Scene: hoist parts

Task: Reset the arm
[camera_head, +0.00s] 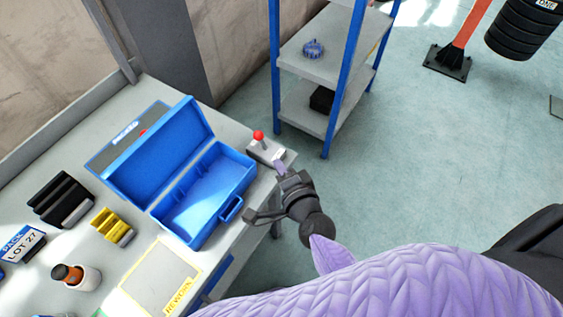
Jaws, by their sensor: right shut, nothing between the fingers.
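My right arm, in a quilted purple sleeve, comes in from the lower right and reaches to the table's right edge. My right gripper (270,193), dark grey, is shut and empty. It is just right of the open blue toolbox (205,190) and below the red-knobbed lever (259,137) on its small grey base. I cannot tell whether the gripper touches the table edge. My left gripper is out of view.
A blue-posted shelf (315,55) stands behind. Open floor (420,150) lies to the right.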

